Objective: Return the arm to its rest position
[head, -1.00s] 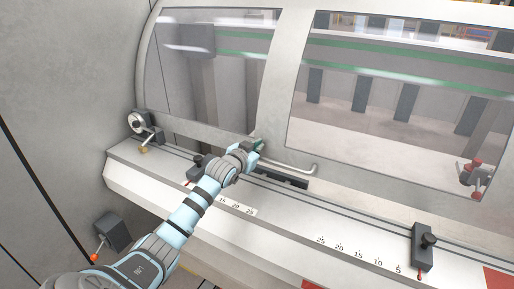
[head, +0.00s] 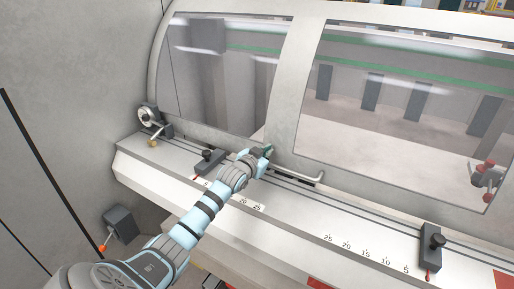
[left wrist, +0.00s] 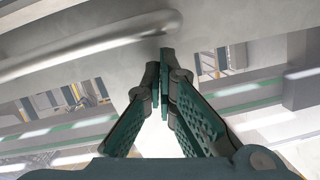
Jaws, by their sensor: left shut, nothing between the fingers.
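My left arm comes in from the lower left of the head view and reaches over the machine's front ledge (head: 290,225). Its gripper (head: 265,151) is close to the left end of the grey bar handle (head: 303,177) at the bottom of the hood. In the left wrist view the green fingers of the left gripper (left wrist: 164,62) meet at their tips with nothing between them. The handle (left wrist: 90,47) crosses the upper left there, and I see no grip on it. Exact clearance to the hood is hard to tell. My right gripper is out of view.
The curved hood with glass windows (head: 400,105) rises behind the ledge. A left stop block (head: 210,161) and a right stop block (head: 431,247) stand on the ledge. A round grey knob (head: 147,116) is at the far left. An orange-tipped lever box (head: 120,223) is below.

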